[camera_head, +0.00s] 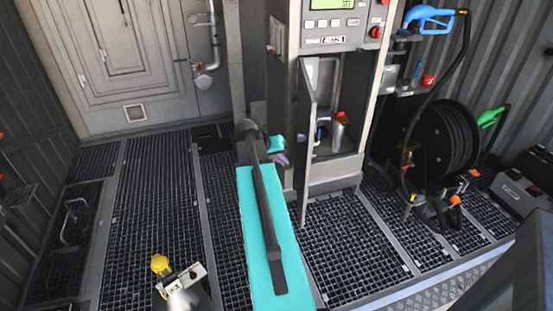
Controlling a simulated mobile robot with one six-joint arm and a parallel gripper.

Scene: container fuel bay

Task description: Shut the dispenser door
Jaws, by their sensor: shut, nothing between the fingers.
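The dispenser door (308,130) is a narrow grey panel seen almost edge-on. It stands open, swung outward at the left side of the dispenser (332,187). The open compartment shows to the right of the door, with a metal fitting (338,132) with an orange top inside. My gripper (281,159) is at the end of my teal arm, just left of the door and lower than its middle. It is small in the picture and looks shut and empty. I cannot tell whether it touches the door.
A control panel (335,22) tops the dispenser. At the right are a hose reel (455,135), a blue nozzle (428,19) and a green nozzle (490,117). A yellow-capped item (160,265) stands at front left. The grated floor (150,200) left of my arm is mostly clear.

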